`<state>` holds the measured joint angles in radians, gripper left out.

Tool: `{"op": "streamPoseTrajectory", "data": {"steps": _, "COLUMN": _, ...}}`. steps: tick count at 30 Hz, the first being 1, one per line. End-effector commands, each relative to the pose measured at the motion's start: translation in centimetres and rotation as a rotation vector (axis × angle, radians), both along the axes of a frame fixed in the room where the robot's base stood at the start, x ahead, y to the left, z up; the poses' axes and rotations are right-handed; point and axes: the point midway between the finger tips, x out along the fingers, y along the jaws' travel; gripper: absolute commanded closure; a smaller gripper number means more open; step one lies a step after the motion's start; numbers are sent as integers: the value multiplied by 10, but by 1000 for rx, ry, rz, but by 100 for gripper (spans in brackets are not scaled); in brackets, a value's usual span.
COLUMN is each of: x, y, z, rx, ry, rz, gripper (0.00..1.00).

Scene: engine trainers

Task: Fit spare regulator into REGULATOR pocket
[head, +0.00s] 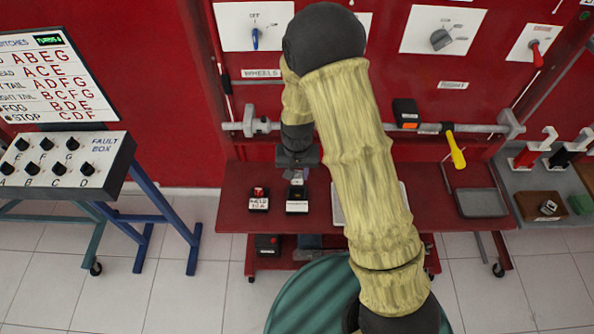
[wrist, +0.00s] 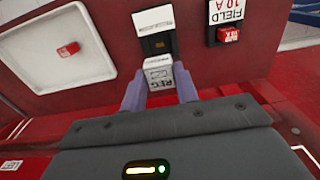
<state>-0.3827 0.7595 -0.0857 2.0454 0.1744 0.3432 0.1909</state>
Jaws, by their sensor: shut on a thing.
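My gripper (wrist: 160,90) is shut on the spare regulator (wrist: 158,70), a small block with a white, REG-lettered face that shows between the two fingertips in the wrist view. The REGULATOR pocket (wrist: 159,46) is a black block with a white label, just beyond the held regulator. In the head view my gripper (head: 297,163) is above the bench and over the pocket (head: 297,194). The regulator's lower part is hidden, and I cannot tell whether it touches the pocket.
The FIELD 10 A holder (head: 258,200) with a red fuse stands left of the pocket. A white tray (wrist: 30,35) holds a red piece (wrist: 67,50); my arm mostly covers this tray in the head view. A grey tray (head: 482,203) lies at the red bench's right end.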

Motion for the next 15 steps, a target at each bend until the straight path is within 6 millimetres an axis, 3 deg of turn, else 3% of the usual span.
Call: {"op": "streamPoseTrajectory", "data": {"steps": 15, "x": 0, "y": 0, "z": -45, "rx": 0, "ry": 1, "rz": 1, "gripper": 93}}
